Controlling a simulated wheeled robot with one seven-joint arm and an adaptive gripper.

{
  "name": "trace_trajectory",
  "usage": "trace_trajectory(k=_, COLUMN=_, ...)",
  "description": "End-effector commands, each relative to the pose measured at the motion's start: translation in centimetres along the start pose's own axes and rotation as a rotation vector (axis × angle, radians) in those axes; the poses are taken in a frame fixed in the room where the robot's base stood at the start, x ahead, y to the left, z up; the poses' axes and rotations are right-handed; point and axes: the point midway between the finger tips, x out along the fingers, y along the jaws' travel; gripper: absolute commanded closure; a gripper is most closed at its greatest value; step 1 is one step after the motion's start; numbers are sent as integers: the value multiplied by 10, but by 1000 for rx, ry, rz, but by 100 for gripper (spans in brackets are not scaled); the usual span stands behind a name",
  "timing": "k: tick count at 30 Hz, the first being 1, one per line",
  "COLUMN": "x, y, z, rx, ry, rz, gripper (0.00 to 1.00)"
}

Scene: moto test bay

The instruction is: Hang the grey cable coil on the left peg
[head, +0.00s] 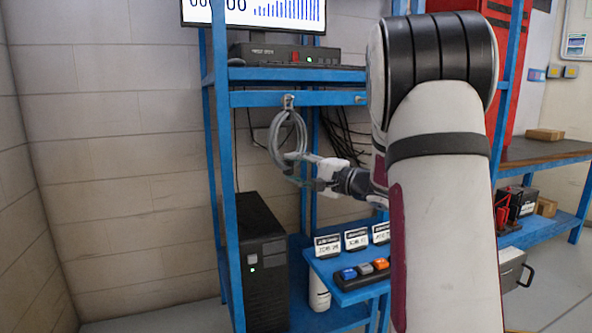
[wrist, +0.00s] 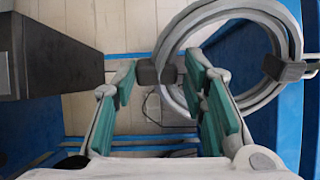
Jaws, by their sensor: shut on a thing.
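The grey cable coil (head: 284,142) is a ring of several loops hanging upright below the blue shelf beam. It fills the upper right of the wrist view (wrist: 290,35), with a dark block on each side. My gripper (head: 299,160) reaches in from the right at the coil's lower part. A metal piece (wrist: 298,71) shows beside the far dark block.
A second peg (head: 361,99) is on the beam (head: 262,99) to the right, partly near my arm. A black computer tower (head: 262,262) stands lower left. A small blue shelf with coloured buttons (head: 365,269) and labels is below my gripper. Dark cables (head: 345,135) hang behind.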

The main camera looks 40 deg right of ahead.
Motion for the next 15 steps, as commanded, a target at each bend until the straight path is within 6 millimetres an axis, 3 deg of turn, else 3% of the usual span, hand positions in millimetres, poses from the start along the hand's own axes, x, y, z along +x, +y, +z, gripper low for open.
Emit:
trace_trajectory(k=4, x=0, y=-1, z=0, rx=-1, ry=0, rz=-2, gripper=100)
trace_trajectory(k=5, x=0, y=-1, z=0, rx=-1, ry=0, rz=-2, gripper=54)
trace_trajectory(k=7, x=0, y=-1, z=0, rx=-1, ry=0, rz=-2, gripper=38)
trace_trajectory(k=15, x=0, y=1, z=0, rx=1, ry=0, rz=1, gripper=38)
